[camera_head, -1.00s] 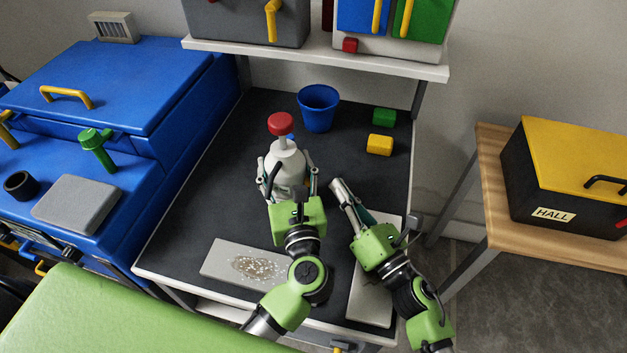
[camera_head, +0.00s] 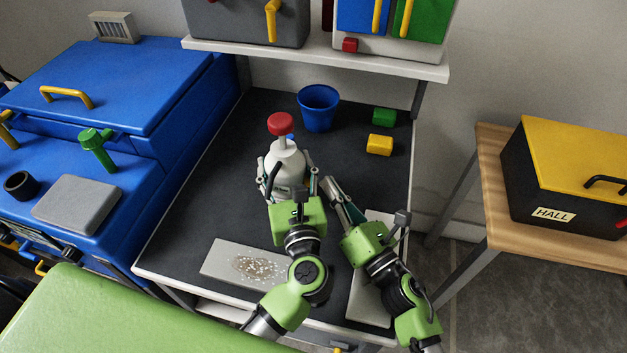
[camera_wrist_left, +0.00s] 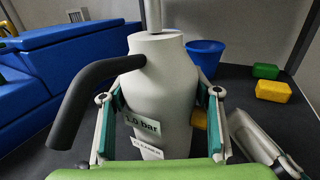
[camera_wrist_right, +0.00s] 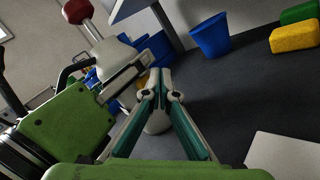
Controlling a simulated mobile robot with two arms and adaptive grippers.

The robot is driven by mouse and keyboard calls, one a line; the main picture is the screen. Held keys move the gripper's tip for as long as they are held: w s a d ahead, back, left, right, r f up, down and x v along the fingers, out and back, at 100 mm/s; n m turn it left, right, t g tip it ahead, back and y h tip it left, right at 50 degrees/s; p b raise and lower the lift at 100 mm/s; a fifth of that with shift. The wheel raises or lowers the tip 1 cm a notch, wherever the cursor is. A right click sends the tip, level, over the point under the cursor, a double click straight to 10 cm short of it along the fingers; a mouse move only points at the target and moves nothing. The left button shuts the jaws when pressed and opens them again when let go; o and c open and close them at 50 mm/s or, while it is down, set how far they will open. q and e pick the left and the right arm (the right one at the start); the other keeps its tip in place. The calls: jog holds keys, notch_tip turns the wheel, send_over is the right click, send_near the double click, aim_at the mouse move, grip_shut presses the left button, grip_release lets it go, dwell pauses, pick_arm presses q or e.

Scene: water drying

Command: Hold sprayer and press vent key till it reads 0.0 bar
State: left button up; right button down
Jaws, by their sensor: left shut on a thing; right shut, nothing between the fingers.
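The sprayer (camera_head: 285,158) is a pale grey bottle with a red knob (camera_head: 281,124) and a black curved handle (camera_wrist_left: 85,90). It stands upright on the dark bench. My left gripper (camera_head: 289,188) is shut around its body. In the left wrist view its label (camera_wrist_left: 145,127) ends in "bar"; the first figure is hard to read. A small amber piece (camera_wrist_left: 199,119), perhaps the vent key, shows at its right side, partly behind a finger. My right gripper (camera_head: 329,183) is shut and empty, just right of the sprayer; the right wrist view shows its closed fingers (camera_wrist_right: 160,82). Contact cannot be told.
A blue cup (camera_head: 318,108), a green block (camera_head: 384,116) and a yellow block (camera_head: 380,145) stand behind. A speckled grey plate (camera_head: 216,259) lies at front left, a pale plate (camera_head: 369,307) under my right arm. A shelf (camera_head: 330,58) overhangs the back.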

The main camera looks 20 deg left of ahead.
jog(key=shift+a, duration=0.1)
dwell(0.7)
jog(key=shift+a, duration=0.35)
jog(key=shift+s+a, duration=0.1)
jog(key=shift+a, duration=0.5)
dwell(2.4)
jog(key=shift+d, duration=1.05)
jog(key=shift+d, duration=0.1)
jog(key=shift+w+d, duration=0.2)
jog(key=shift+d, duration=2.2)
pick_arm(q)
jog(key=o, duration=1.7)
